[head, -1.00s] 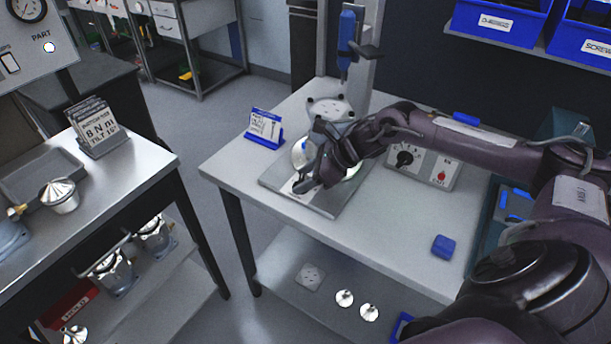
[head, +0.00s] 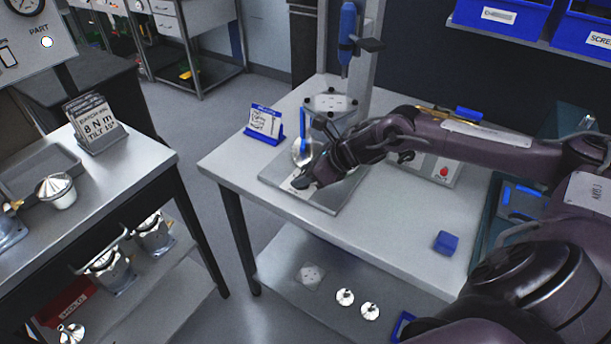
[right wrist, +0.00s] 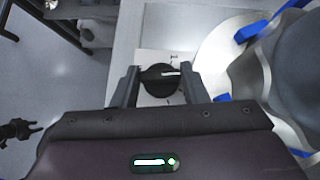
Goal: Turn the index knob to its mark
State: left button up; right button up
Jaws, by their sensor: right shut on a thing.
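The index knob (right wrist: 160,84) is black and round with a white pointer line, seen in the right wrist view. The line points roughly right; a small dark mark (right wrist: 173,57) is on the pale plate just beyond the knob. My right gripper (right wrist: 162,90) is shut on the knob, a finger on each side. In the head view my right gripper (head: 303,182) is low at the fixture plate's (head: 331,205) front corner and hides the knob. A dark pronged shape (right wrist: 18,130) at the wrist view's left edge looks like my left gripper; its opening is unclear.
A shiny round housing (head: 301,152) with blue parts stands on the fixture right beside my right gripper. A blue driver (head: 348,35) hangs above it. A sign (head: 264,123), a control box (head: 440,170) and a blue block (head: 446,242) are on the table.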

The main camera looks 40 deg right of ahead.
jog(key=shift+s+a+f+m+t+h+b, duration=0.1)
jog(key=shift+m+t+h+b, duration=0.25)
jog(key=shift+m+h, duration=0.45)
jog(key=shift+a+m+h, duration=0.15)
jog(key=shift+m+h, duration=0.45)
jog(key=shift+m, duration=0.5)
jog(key=m+h, duration=0.2)
jog(key=shift+a+r+m+t+p, duration=0.15)
jog(key=shift+r+m+t+p, duration=0.1)
jog(key=shift+m+p, duration=0.15)
jog(key=shift+m+h, duration=0.3)
jog(key=shift+m, duration=0.1)
jog(key=m+h+p, duration=0.1)
jog(key=m+p, duration=0.1)
jog(key=m+g+h+p, duration=0.1)
jog(key=m+h+p, duration=0.1)
jog(key=p, duration=0.1)
jog(key=m+h+p, duration=0.1)
jog(key=p, duration=0.1)
jog(key=shift+a+r+m+g, duration=0.15)
jog(key=shift+a+m+g, duration=0.15)
jog(key=shift+m, duration=0.1)
jog(key=shift+w+f+m+g+h+p, duration=0.15)
jog(key=shift+m+g+h+p, duration=0.1)
jog(key=shift+m+h+p, duration=0.25)
jog(key=shift+w+f+m+g+h+p, duration=0.1)
jog(key=shift+m+g+h+p, duration=0.2)
jog(key=shift+m+p, duration=0.3)
jog(key=o, duration=0.7)
